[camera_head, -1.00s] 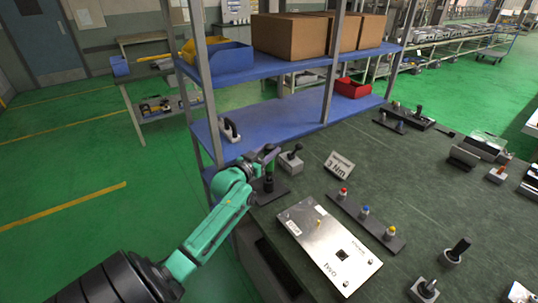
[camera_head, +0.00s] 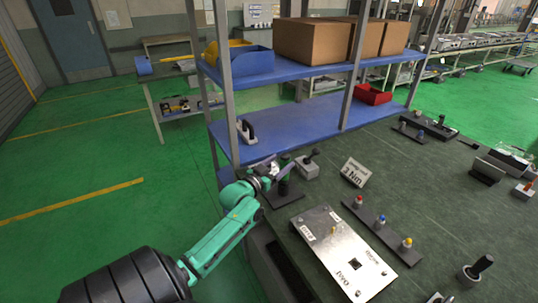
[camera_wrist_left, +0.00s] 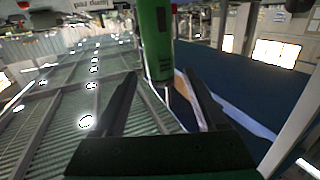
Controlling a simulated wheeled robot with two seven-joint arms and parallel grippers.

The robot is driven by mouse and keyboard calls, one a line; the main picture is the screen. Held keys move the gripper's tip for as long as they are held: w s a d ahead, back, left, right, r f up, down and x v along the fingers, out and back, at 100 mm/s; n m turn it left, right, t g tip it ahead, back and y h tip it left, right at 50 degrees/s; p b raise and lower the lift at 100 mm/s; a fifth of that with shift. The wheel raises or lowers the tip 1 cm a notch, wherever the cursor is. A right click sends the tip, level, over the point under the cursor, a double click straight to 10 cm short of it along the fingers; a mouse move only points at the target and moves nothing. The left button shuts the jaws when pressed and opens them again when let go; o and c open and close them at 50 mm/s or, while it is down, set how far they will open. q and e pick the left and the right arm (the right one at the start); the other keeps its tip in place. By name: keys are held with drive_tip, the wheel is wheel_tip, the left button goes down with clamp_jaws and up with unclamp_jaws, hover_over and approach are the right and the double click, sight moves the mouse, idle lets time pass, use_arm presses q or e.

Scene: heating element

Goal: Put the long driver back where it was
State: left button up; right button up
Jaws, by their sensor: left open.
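The long driver (camera_head: 284,186) looks dark and upright in a flat black base (camera_head: 284,198) at the left edge of the green workbench. My left gripper (camera_head: 277,169) is beside it and partly hides it. In the left wrist view, a green and black cylinder, seemingly the driver (camera_wrist_left: 156,42), comes down from the top edge. It lies near the gap between the open fingers of my left gripper (camera_wrist_left: 162,80). I cannot tell whether a finger touches it. My right gripper is not in view.
A grey block with a black-handled tool (camera_head: 308,165) stands close by to the right. A "3 Nm" sign (camera_head: 354,172), a silver plate (camera_head: 340,255) and a strip with coloured knobs (camera_head: 381,230) lie further right. The blue shelf rack (camera_head: 290,130) stands just behind.

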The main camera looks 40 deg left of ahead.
use_arm(q)
drive_tip(key=s+d+b, duration=0.1)
drive_tip(key=s, duration=0.8)
drive_tip(key=shift+r, duration=0.25)
